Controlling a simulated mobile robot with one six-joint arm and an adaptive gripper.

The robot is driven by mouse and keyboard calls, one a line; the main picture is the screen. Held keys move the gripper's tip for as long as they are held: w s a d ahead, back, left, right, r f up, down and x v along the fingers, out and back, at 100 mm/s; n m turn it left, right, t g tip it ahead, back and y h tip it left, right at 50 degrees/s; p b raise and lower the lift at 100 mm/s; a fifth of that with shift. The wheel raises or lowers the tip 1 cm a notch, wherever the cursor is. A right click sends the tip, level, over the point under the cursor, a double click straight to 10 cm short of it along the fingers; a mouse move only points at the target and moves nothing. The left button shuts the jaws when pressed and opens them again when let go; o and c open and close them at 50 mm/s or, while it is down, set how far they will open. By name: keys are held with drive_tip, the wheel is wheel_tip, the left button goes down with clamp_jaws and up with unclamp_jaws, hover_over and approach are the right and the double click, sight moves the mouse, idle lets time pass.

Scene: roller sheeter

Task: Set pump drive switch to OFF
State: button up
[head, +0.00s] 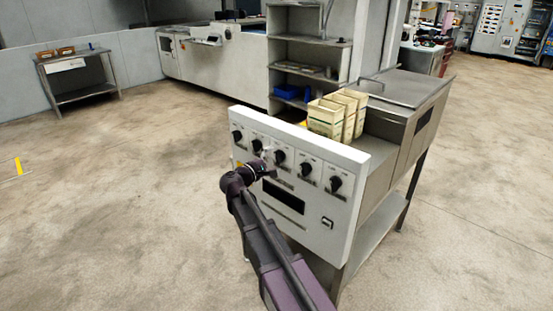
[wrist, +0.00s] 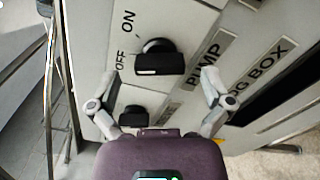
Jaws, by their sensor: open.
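The pump switch is a black rotary knob (wrist: 158,57) on a pale panel in the wrist view. ON and OFF are printed to its left, and a label reading PUMP (wrist: 207,60) lies to its right. Its grip bar runs roughly level across the picture, its left end on the OFF side; I cannot tell its exact setting. My gripper (wrist: 160,80) is open, with a finger on either side below the knob, and holds nothing. In the head view my gripper (head: 264,167) is at the control panel (head: 312,226), hiding part of the knob row.
A second black knob (wrist: 132,115) sits below the first in the wrist view, close to the left finger. Other knobs, such as the rightmost one (head: 336,184), line the panel. Cream boxes (head: 326,117) stand behind it. The floor at left is open.

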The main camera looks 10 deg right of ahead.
drive_tip(key=v, duration=1)
drive_tip(key=shift+s, duration=0.1)
idle(0.5)
drive_tip(key=s+d+f+m+g+y+p, duration=0.5)
drive_tip(key=s+d+f+m+g+p, duration=0.15)
drive_tip(key=s+d, duration=0.4)
drive_tip(key=s+a+m+g+y+p, duration=0.1)
drive_tip(key=s+m+g+y+p, duration=0.3)
drive_tip(key=s+y, duration=0.5)
drive_tip(key=shift+s+a+f+m+y+p, duration=0.25)
drive_tip(key=shift+s+m+p, duration=0.35)
drive_tip(key=shift+s, duration=0.8)
drive_tip(key=shift+d, duration=0.1)
idle(0.5)
